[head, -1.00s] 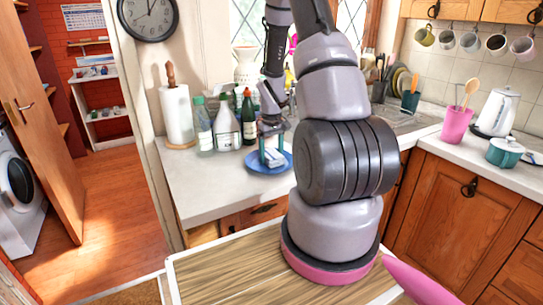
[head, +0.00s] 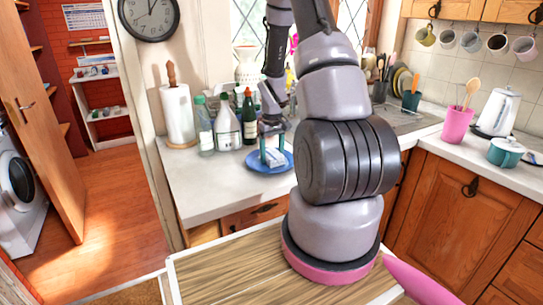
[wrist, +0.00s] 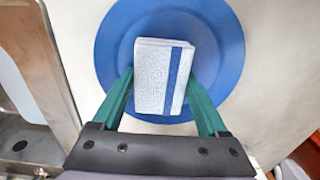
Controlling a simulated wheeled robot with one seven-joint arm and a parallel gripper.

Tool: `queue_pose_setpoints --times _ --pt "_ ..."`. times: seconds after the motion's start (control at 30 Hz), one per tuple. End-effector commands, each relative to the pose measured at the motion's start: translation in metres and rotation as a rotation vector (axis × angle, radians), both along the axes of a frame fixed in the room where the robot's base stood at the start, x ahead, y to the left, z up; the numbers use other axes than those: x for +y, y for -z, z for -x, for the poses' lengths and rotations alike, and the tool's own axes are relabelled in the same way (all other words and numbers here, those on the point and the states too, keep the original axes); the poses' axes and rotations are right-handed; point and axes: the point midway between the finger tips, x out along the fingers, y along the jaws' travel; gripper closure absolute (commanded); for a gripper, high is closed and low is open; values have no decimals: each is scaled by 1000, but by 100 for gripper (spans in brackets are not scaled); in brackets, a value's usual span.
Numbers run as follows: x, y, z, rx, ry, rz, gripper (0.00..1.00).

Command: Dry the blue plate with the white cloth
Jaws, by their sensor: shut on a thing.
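The blue plate (head: 256,165) lies on the white counter near its front edge, left of my arm. It fills the upper middle of the wrist view (wrist: 115,50). The white cloth (head: 276,158) is a folded block with a blue stripe. In the wrist view the cloth (wrist: 155,75) lies over the middle of the plate. My gripper (head: 273,150) points down over the plate, its green fingers on either side of the cloth. In the wrist view my gripper (wrist: 160,92) is shut on the cloth. Whether the cloth touches the plate is hard to tell.
Several bottles (head: 227,125) and a paper towel roll (head: 178,115) stand behind and left of the plate. A metal sink (head: 405,120) is to the right, and its edge shows in the wrist view (wrist: 45,60). The counter (head: 200,185) left of the plate is clear.

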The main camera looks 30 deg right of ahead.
Motion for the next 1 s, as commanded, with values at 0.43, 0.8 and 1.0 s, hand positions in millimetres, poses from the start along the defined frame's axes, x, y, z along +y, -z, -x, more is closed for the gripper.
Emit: queue_pose_setpoints --times 0.43,0.8,1.0 --pt "14 -2 16 2 0 0 68" --pt "9 0 6 1 0 0 68" --pt "15 -1 1 2 -1 -1 68"
